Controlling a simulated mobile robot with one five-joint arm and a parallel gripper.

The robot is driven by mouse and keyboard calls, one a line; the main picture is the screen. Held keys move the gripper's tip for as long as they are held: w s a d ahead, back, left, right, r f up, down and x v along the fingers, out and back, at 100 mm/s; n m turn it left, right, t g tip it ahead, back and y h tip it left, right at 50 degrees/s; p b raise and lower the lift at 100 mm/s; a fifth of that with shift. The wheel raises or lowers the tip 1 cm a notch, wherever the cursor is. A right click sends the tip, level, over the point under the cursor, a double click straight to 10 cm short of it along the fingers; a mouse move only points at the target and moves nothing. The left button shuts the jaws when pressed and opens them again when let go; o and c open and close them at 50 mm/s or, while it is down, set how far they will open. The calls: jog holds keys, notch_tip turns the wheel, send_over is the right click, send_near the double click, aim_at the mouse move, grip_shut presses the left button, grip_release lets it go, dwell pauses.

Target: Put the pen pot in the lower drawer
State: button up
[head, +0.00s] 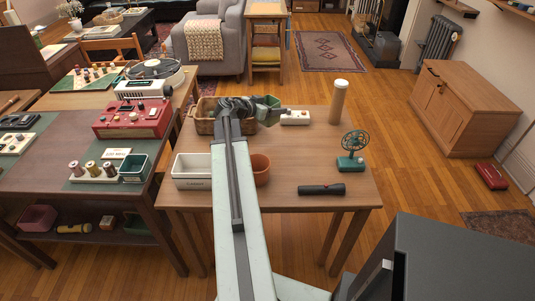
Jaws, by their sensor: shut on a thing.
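My arm reaches out over the wooden table, and my gripper (262,107) is at its far end, beside and partly over the wicker basket. It is shut on a small dark green thing, which I take to be the pen pot (271,101); the gripper hides much of it and no pens can be made out. A dark grey cabinet (455,262) stands at the lower right, close to me, with a pale handle on its side. Its drawer fronts are mostly out of view, so I cannot tell whether a lower drawer is open.
The table (300,170) holds the wicker basket (204,126), a white box (192,183), a terracotta pot (262,175), a white power strip (296,118), a tan cylinder (338,102), a green fan (351,163) and a black torch (322,190). A wooden cabinet (462,115) stands at right.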

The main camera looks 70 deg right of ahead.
notch_tip(320, 180, down, 10)
jog(key=b, duration=1)
jog(key=shift+s+f, duration=0.1)
jog(key=shift+f, duration=0.05)
jog(key=shift+r, duration=0.25)
jog(key=shift+f, duration=0.2)
jog(key=o, duration=1.3)
